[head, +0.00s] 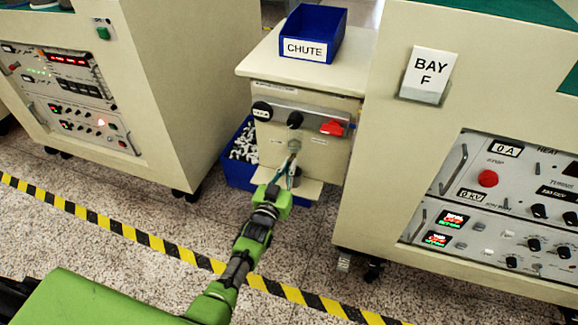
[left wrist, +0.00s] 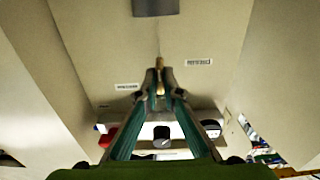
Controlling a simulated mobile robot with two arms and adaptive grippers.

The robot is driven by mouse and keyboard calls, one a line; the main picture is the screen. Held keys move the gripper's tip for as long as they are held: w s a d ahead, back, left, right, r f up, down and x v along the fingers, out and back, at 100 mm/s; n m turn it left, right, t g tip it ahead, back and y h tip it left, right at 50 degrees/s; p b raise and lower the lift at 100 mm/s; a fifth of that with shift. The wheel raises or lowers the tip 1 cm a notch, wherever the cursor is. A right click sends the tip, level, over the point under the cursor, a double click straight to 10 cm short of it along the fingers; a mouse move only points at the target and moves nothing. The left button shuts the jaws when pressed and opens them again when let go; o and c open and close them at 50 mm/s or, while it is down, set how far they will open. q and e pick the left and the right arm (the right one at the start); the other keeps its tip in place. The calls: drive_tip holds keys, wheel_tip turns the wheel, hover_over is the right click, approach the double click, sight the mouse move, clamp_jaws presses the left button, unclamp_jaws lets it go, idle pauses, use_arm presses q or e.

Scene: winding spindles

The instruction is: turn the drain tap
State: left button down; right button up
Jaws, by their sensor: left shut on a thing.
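The drain tap (head: 294,147) is a small fitting low on the front of the beige cabinet between the two large consoles. My left gripper (head: 291,165) reaches up to it from below. In the left wrist view its two green-sided fingers (left wrist: 159,88) come together on a narrow brass-coloured piece, the tap's handle (left wrist: 159,65), against the beige panel. The fingers hide part of the tap, and its exact angle is hard to tell. My right gripper is in neither view.
Above the tap, the panel carries black knobs (head: 294,119) and a red switch (head: 332,128). A blue CHUTE bin (head: 313,35) stands on top. A blue crate (head: 238,174) of pale parts sits at lower left. Consoles flank the cabinet; a striped line (head: 140,236) crosses the floor.

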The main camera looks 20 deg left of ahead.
use_arm(q)
drive_tip(key=c, duration=2.2)
unclamp_jaws()
drive_tip(key=shift+s, duration=0.1)
drive_tip(key=s, duration=1.1)
drive_tip(key=shift+s+a, duration=0.2)
drive_tip(key=shift+s, duration=0.2)
